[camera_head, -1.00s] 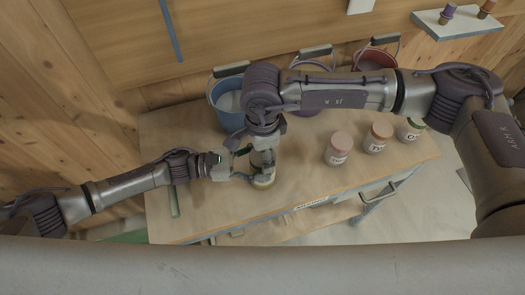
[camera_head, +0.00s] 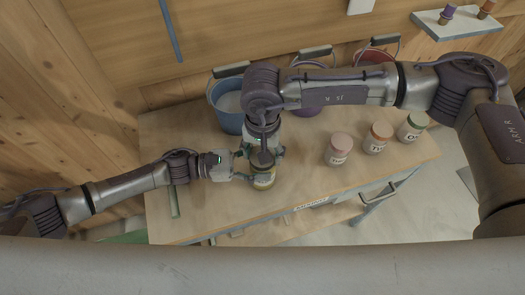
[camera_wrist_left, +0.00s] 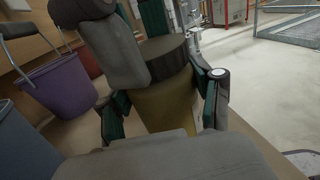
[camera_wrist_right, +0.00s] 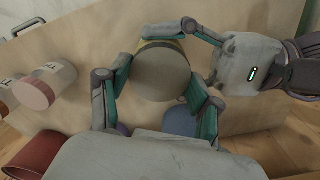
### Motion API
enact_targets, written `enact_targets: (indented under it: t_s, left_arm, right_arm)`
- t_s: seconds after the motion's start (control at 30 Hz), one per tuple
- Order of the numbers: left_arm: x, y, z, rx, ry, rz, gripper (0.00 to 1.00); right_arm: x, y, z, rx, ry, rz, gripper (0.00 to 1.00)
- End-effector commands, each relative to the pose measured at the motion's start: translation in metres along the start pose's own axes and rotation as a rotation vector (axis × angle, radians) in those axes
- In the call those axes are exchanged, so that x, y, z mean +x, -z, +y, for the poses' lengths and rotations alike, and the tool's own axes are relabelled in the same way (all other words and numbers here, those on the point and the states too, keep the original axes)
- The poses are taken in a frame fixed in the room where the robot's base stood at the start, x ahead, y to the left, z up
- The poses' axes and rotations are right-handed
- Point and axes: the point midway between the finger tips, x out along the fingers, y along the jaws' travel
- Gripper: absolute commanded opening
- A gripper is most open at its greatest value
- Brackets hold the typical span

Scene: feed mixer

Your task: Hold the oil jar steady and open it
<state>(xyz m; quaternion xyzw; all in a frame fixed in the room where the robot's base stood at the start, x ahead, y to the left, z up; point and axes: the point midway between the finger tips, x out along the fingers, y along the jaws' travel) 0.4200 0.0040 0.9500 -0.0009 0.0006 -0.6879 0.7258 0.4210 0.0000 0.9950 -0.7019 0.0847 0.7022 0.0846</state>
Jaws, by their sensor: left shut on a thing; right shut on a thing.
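The oil jar (camera_head: 264,181) is a yellowish jar standing upright on the wooden table. Its dark lid (camera_wrist_left: 165,58) sits on top in the left wrist view, above the yellow body (camera_wrist_left: 165,106). My left gripper (camera_head: 250,177) is shut around the jar body from the left side, with a finger on either side. My right gripper (camera_head: 262,155) comes from above and is shut on the lid. The right wrist view shows the lid (camera_wrist_right: 163,76) from above, between my right fingers. No gap shows between lid and jar. The right gripper partly hides the lid in the head view.
Three labelled jars stand to the right: a pink-lidded one (camera_head: 338,150), an orange-lidded one (camera_head: 377,138) and a green-lidded one (camera_head: 412,127). A blue bucket (camera_head: 228,118), a purple one (camera_head: 309,108) and a red one (camera_head: 374,56) stand behind. The table front (camera_head: 225,215) is clear.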

Motion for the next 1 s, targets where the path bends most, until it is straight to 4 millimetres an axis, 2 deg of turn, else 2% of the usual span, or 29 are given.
enact_targets:
  t_s: [0.73,1.0]
  left_arm:
    - [0.0,0.0,0.0,-0.001,0.0,0.0,0.0]
    - [0.0,0.0,0.0,0.0,0.0,0.0,0.0]
  right_arm:
    - [-0.021,0.0,0.0,0.001,0.0,0.0,0.22]
    - [-0.022,0.0,0.0,0.001,0.0,0.0,0.22]
